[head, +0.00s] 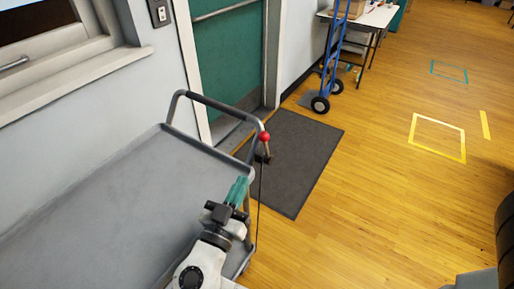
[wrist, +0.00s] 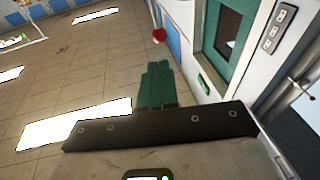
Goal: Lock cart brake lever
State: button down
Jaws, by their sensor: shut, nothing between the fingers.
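The grey cart (head: 110,200) fills the lower left of the head view, with a dark-gripped push handle at its far end. The brake lever's red knob (head: 264,136) stands beside the handle's right side, above a dark bracket (head: 262,157). The red knob also shows in the wrist view (wrist: 159,36), just beyond the fingertips. My gripper (head: 239,184) has teal fingers, shut and empty, below and slightly left of the knob in the head view. The fingers also show in the wrist view (wrist: 157,65), apart from the knob in the picture. The lever's lower part is hard to make out.
A dark floor mat (head: 300,150) lies beyond the cart, before a teal door (head: 228,55). A blue hand truck (head: 334,60) and a white table (head: 372,17) stand farther back. Wooden floor to the right is mostly clear, with a dark tire (head: 507,235) at the right edge.

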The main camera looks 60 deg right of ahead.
jog(key=p, duration=0.3)
send_near(263, 139)
jog(key=x, duration=0.5)
jog(key=shift+w+d+f, duration=0.15)
jog(key=shift+f, duration=0.1)
jog(key=shift+w+d, duration=0.2)
jog(key=shift+d, duration=0.5)
jog(key=shift+d+r, duration=0.1)
jog(key=shift+d+r+y+p, duration=0.35)
jog(key=shift+d+r+y, duration=0.15)
jog(key=shift+d+y, duration=0.15)
jog(key=d+f+m+g+y+p, duration=0.1)
jog(key=d+y+p, duration=0.5)
jog(key=d+y, duration=0.4)
jog(key=shift+w+d+f+m+g, duration=0.3)
jog(key=shift+d+m+g, duration=0.1)
jog(key=shift+d, duration=1.55)
